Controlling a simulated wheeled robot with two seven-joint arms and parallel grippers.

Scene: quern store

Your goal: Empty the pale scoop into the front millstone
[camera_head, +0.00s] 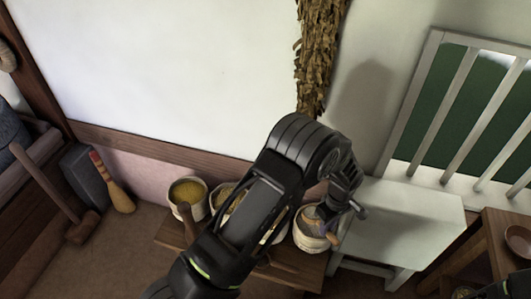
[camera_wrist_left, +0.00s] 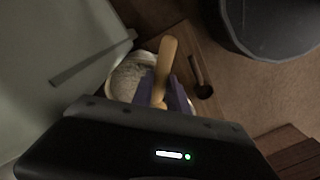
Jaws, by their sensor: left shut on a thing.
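My left gripper (camera_head: 322,222) reaches down over a pale round container (camera_head: 303,242) of greyish grain or meal at the right end of a low wooden bench. Its purple fingers also show in the left wrist view (camera_wrist_left: 160,95), shut on a light wooden handle (camera_wrist_left: 167,55), which looks like that of the pale scoop. The scoop's bowl is hidden by the fingers, so I cannot tell what it holds. The container shows behind them in the wrist view (camera_wrist_left: 128,78). I cannot make out the front millstone for certain.
More containers stand along the bench, one with yellow grain (camera_head: 187,190); my arm hides some. A dark spoon (camera_wrist_left: 202,88) lies beside the container. A white table (camera_head: 415,208) and a wooden table with a bowl (camera_head: 519,239) stand right. A mallet (camera_head: 75,220) and brush (camera_head: 118,194) are left.

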